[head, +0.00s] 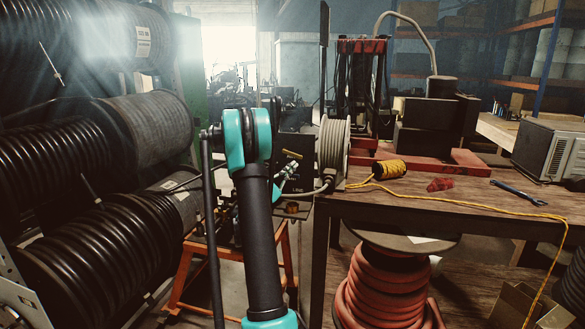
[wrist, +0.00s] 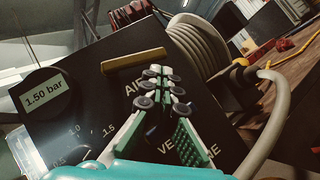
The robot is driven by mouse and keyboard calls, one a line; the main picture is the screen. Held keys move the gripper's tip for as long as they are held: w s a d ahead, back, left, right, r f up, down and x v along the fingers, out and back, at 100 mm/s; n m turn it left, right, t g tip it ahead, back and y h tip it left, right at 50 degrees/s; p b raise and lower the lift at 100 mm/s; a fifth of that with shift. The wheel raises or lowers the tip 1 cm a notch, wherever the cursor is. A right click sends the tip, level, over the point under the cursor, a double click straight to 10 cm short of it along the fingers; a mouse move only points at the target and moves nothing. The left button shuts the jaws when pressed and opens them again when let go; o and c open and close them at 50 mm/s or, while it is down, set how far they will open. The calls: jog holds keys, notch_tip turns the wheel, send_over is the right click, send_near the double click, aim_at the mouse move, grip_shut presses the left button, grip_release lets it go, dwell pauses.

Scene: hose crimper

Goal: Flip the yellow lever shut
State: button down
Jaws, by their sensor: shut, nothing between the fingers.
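The yellow lever (wrist: 133,60) is a short flat bar on a black panel (wrist: 100,85), lying nearly level and slightly tilted in the wrist view. It also shows small in the head view (head: 292,154), on the dark box beyond my arm. My gripper (wrist: 158,82) has green and white fingers closed together with nothing between them. The fingertips are just below and right of the lever's right end. I cannot tell whether they touch it. In the head view my gripper (head: 287,172) is just below the lever. The fingers hide part of the panel lettering.
A round black dial reading 1.50 bar (wrist: 45,94) is left of the lever. A grey hose reel (head: 333,146) stands close on the right, its hose curving beside my gripper. A wooden bench (head: 450,200) is further right. Large black hose coils (head: 60,160) fill the left.

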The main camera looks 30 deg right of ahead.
jog(key=v, duration=1.1)
jog(key=s+a+f+m+y, duration=0.5)
jog(key=s+f+y, duration=0.3)
jog(key=s+y, duration=0.25)
jog(key=s+a+f+m+y, duration=0.1)
jog(key=s+a+f+y, duration=0.2)
jog(key=a, duration=0.5)
jog(key=s+a+f+m+t+y, duration=0.1)
jog(key=s+a+f+y, duration=0.2)
jog(key=s+a+y, duration=0.3)
jog(key=s+a+f+m+y, duration=0.1)
jog(key=s+a+f+y, duration=0.3)
jog(key=a, duration=0.7)
jog(key=shift+s+m+t, duration=0.3)
jog(key=shift+s, duration=0.15)
